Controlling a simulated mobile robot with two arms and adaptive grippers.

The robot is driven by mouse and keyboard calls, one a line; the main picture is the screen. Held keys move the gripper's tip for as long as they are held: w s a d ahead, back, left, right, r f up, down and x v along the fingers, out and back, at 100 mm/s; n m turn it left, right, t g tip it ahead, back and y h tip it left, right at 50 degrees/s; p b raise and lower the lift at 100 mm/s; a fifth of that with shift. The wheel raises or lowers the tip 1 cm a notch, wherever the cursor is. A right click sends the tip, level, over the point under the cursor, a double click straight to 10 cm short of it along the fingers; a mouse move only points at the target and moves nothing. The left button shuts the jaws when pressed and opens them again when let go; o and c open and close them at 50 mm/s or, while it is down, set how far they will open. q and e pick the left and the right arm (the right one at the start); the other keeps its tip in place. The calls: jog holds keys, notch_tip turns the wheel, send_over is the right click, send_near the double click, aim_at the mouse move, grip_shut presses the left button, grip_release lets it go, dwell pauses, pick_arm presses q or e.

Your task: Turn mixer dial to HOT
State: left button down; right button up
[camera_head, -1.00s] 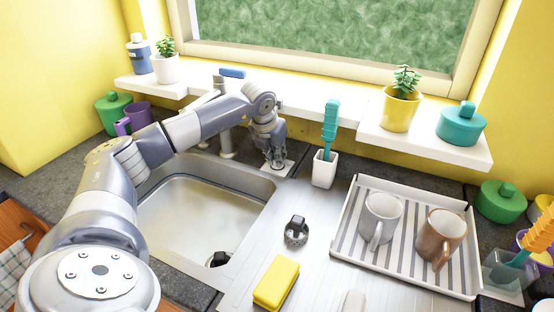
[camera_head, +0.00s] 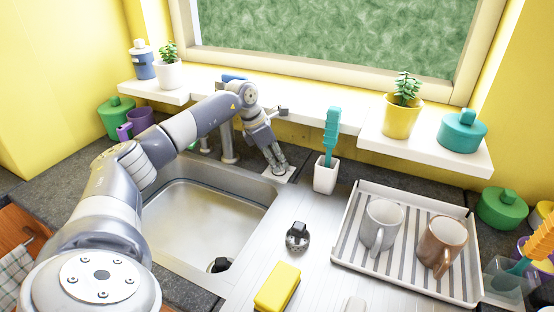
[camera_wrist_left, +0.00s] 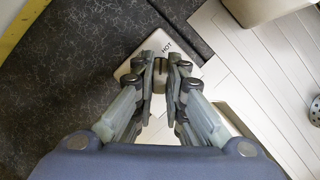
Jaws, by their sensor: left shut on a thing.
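The mixer dial sits on a small pale square plate (camera_head: 290,176) at the back right corner of the sink. In the left wrist view the plate (camera_wrist_left: 190,72) carries the word HOT near its far right side. My left gripper (camera_head: 280,168) reaches down to the plate from above, tilted. In the left wrist view my left gripper (camera_wrist_left: 160,72) has its fingers closed about the dial knob (camera_wrist_left: 160,66). The fingers hide much of the knob, so its exact pointing is hard to tell. My right gripper is not in view.
The sink basin (camera_head: 205,212) lies left of the plate. A white holder (camera_head: 325,175) with a teal brush stands close on the right. The tap (camera_head: 228,146) rises behind the basin. A drying rack (camera_head: 345,250) with two mugs and a yellow sponge (camera_head: 277,287) are farther right and nearer.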

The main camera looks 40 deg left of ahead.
pick_arm(q)
jog(key=shift+f+m, duration=0.1)
jog(key=shift+m, duration=0.3)
jog(key=c, duration=1.6)
grip_release()
jog(key=shift+c, duration=0.2)
jog(key=v, duration=0.7)
jog(key=shift+r, duration=0.3)
